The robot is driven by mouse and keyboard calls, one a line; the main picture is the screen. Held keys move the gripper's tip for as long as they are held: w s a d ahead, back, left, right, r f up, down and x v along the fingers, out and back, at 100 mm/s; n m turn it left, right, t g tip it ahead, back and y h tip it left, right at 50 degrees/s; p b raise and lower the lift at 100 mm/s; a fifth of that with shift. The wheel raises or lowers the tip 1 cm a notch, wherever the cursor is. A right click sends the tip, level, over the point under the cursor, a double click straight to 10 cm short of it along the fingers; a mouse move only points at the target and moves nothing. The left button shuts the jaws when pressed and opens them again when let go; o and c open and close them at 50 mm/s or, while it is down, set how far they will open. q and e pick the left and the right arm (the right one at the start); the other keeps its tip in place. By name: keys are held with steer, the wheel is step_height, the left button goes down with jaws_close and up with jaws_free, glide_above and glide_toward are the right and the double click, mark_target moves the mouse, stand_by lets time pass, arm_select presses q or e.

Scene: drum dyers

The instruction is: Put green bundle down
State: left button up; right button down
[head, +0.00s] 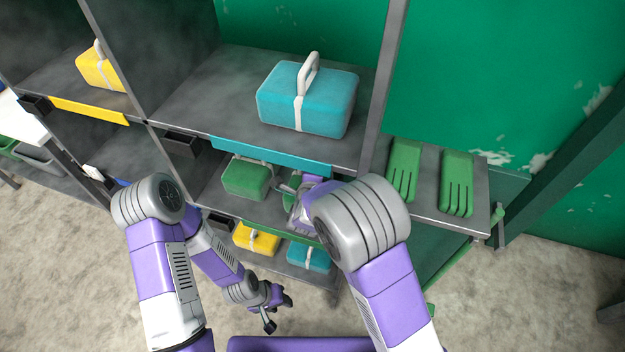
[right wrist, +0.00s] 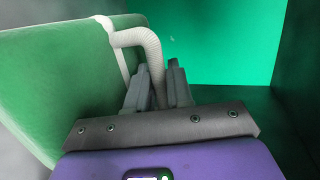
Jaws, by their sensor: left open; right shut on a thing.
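My right gripper (right wrist: 158,88) is shut on the pale handle (right wrist: 140,38) of a green bundle (right wrist: 60,75) with a white strap, which fills the left of the right wrist view. In the head view, my right gripper (head: 308,192) reaches into the shelf under the teal-edged board, and a green piece (head: 291,184) shows beside it, mostly hidden. Another green bundle (head: 246,179) sits on that shelf to the left. I cannot tell whether the held bundle touches the shelf. My left gripper (head: 277,306) is open and empty, low in front of the shelves.
A teal bundle (head: 308,101) stands on the shelf above, and a yellow bundle (head: 99,68) at upper left. A yellow bundle (head: 256,239) and a blue bundle (head: 309,257) sit below. Two green slotted pieces (head: 404,171) lie on the right-hand shelf. Uprights and board edges surround my right arm.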

steer(key=shift+f+b, duration=0.75)
steer(key=shift+f, duration=1.1)
steer(key=shift+r, duration=0.1)
steer(key=c, duration=1)
jaws_free()
